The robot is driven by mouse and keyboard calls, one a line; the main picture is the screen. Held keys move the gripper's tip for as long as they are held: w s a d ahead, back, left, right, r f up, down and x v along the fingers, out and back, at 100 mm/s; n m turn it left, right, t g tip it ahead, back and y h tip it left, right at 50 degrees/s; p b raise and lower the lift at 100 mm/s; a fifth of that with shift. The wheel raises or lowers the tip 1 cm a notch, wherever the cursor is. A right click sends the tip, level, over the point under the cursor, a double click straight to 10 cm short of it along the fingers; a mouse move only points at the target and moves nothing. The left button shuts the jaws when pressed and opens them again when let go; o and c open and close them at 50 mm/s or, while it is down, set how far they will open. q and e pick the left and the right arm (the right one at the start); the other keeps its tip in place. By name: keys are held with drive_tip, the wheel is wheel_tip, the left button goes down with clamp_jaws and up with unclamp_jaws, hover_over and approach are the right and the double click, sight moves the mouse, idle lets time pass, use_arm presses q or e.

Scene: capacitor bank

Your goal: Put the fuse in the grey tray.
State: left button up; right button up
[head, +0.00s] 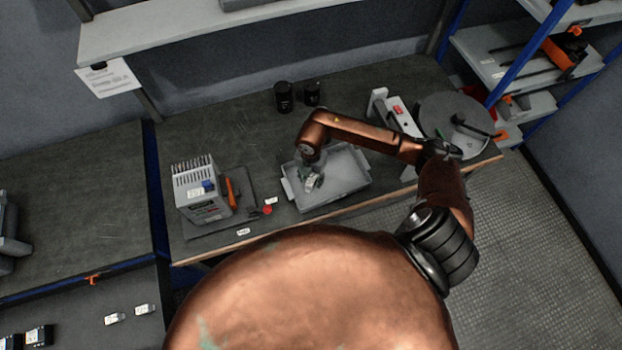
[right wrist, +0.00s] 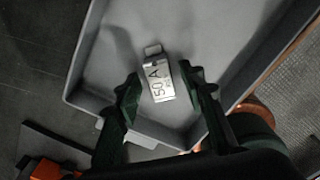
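The fuse (right wrist: 157,82) is a small silver-grey block marked 50A, with a metal tab at its end. In the head view the fuse (head: 312,184) shows just under my right gripper (head: 309,178), over the inside of the grey tray (head: 352,195). The tray is shallow and stands near the bench's front edge. In the right wrist view the tray wall (right wrist: 82,103) surrounds the area behind the fuse. Any gap between fuse and tray floor is hard to judge. My left gripper is out of view.
Left of the tray stand a grey finned unit (head: 202,188) and an orange-handled tool (head: 231,193). Two black cylinders (head: 284,97) stand behind the tray. A round grey disc (head: 455,112) lies to the right. Part of my own copper body covers the foreground.

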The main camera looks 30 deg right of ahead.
sight(311, 180)
wheel_tip(311, 180, up, 12)
drive_tip(key=shift+f+p, duration=0.15)
drive_tip(key=shift+p, duration=0.2)
idle(1.6)
